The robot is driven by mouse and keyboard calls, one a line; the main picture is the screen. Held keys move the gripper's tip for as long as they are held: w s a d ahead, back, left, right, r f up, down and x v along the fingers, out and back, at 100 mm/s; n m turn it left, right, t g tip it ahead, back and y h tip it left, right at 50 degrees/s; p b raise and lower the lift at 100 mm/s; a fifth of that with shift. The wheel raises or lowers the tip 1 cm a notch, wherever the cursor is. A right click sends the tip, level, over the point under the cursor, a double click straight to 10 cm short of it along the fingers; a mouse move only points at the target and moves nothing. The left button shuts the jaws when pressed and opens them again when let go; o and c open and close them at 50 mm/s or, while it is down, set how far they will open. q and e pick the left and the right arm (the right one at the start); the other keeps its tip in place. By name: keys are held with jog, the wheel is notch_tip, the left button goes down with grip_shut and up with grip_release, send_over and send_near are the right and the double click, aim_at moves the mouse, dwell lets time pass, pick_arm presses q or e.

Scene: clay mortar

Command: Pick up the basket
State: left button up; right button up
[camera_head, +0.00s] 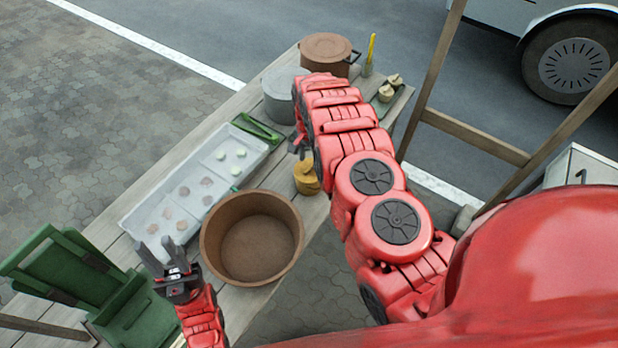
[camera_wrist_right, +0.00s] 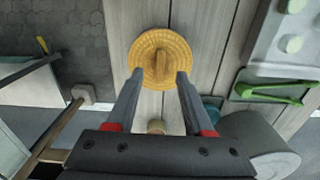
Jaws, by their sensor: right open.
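The basket (camera_head: 306,178) is a small yellow woven round thing on the wooden table, to the right of the tray. In the right wrist view the basket (camera_wrist_right: 172,38) shows from above, with a raised bar-like handle (camera_wrist_right: 162,64) across its top. My right gripper (camera_wrist_right: 160,76) is open, its fingertips on either side of the handle in the picture; I cannot tell whether they touch the basket. In the head view my right gripper (camera_head: 298,146) is partly hidden by its arm, just above the basket. My left gripper (camera_head: 160,256) is open and empty near the tray's lower end.
A large brown clay bowl (camera_head: 208,236) stands close below the basket. A white tray (camera_head: 180,189) with pale and brown rounds and green tongs (camera_head: 257,128) lies left. A grey pot (camera_head: 279,100) and a brown lidded pot (camera_head: 326,50) stand behind. A green chair (camera_head: 65,270) is lower left.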

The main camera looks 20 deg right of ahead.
aim_at(309, 167)
jog(key=shift+w+d+f, duration=0.1)
jog(key=shift+f, duration=0.65)
jog(key=shift+f+p, duration=0.35)
jog(key=shift+f, duration=0.45)
grip_shut()
jog(key=shift+r, duration=0.1)
